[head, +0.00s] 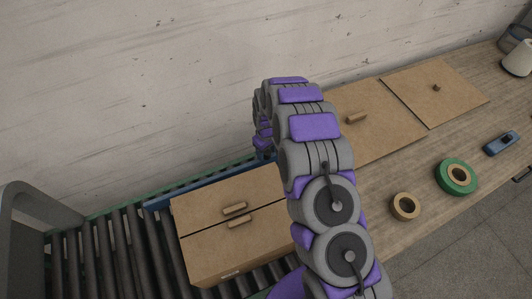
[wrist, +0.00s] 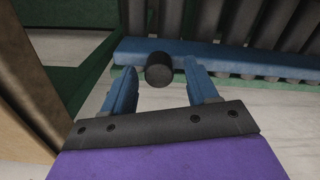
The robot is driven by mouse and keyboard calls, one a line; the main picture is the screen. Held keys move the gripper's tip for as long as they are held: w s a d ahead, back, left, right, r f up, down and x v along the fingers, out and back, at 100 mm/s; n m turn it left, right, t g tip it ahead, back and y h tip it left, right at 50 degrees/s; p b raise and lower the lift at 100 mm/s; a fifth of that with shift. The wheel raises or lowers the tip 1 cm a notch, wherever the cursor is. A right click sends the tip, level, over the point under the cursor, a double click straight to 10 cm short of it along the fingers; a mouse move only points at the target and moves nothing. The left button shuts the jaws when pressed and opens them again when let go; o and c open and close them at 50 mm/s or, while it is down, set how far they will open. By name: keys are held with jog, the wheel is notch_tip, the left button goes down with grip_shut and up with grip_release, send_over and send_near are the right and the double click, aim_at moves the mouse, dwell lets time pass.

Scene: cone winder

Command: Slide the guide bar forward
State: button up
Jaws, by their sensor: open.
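The blue guide bar (head: 190,189) runs along the far side of the roller conveyor, behind a cardboard box. It also shows in the wrist view (wrist: 235,60), crossing the upper part in front of the rollers. A dark round knob (wrist: 158,69) stands out from the bar. My gripper (wrist: 160,66) is open, with one blue finger on each side of the knob. Gaps show between the knob and both fingers, so they do not appear to press on it. In the head view my arm hides most of my gripper and the bar's right part.
The closed cardboard box (head: 205,212) sits on the rollers (head: 120,255). A wooden table (head: 430,175) at right carries flat cardboard boxes (head: 435,90), a green tape roll (head: 444,181), a tan roll (head: 404,207) and a blue tool (head: 500,144). A wall stands close behind.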

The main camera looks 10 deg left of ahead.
jog(key=shift+d+f, duration=0.35)
jog(key=shift+f, duration=0.2)
jog(key=shift+a, duration=0.15)
jog(key=shift+c, duration=0.2)
jog(key=shift+a+f, duration=0.1)
jog(key=shift+a, duration=0.15)
jog(key=c, duration=0.3)
jog(key=shift+d, duration=0.2)
grip_shut()
